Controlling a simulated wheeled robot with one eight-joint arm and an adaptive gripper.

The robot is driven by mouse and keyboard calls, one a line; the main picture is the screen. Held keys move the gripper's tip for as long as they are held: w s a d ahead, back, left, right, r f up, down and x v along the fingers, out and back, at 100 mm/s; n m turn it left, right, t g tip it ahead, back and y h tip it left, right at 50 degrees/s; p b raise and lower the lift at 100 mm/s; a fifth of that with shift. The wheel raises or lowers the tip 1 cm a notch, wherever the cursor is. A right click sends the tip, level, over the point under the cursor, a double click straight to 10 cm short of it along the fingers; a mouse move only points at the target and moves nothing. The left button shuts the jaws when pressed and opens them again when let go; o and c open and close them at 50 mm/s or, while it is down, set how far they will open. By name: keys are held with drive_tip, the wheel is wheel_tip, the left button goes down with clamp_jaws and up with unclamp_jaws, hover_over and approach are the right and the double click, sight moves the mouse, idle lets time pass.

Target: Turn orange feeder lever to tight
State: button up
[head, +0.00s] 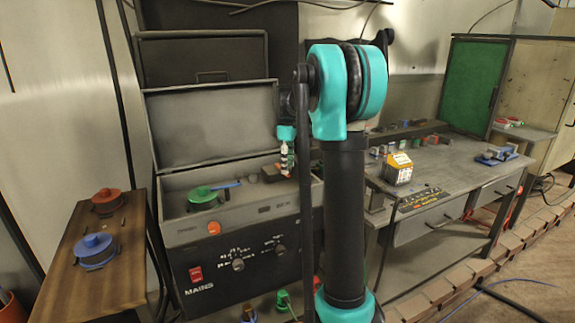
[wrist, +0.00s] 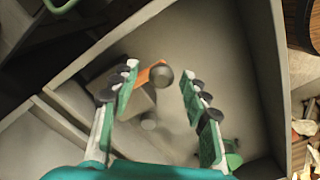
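The orange lever (wrist: 150,74) shows in the wrist view as a short orange bar with a round grey knob (wrist: 162,77) at its end. Its other end meets a grey block, partly behind the left finger. My gripper (wrist: 159,72) is open, with one finger on each side of the knob. The knob lies nearer the left finger, and I cannot tell whether anything touches. In the head view my gripper (head: 287,165) hangs over the right part of the open machine box. A dark block (head: 272,173) sits below it there; the orange lever is not clear in that view.
The open machine box (head: 240,232) also holds a green round part (head: 203,195) with a blue handle. Its raised lid (head: 212,122) stands behind. A wooden bench (head: 126,240) with red and blue round parts is at left. A cluttered workbench (head: 450,172) is at right.

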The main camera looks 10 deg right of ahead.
wheel_tip(320, 180, up, 12)
idle(0.6)
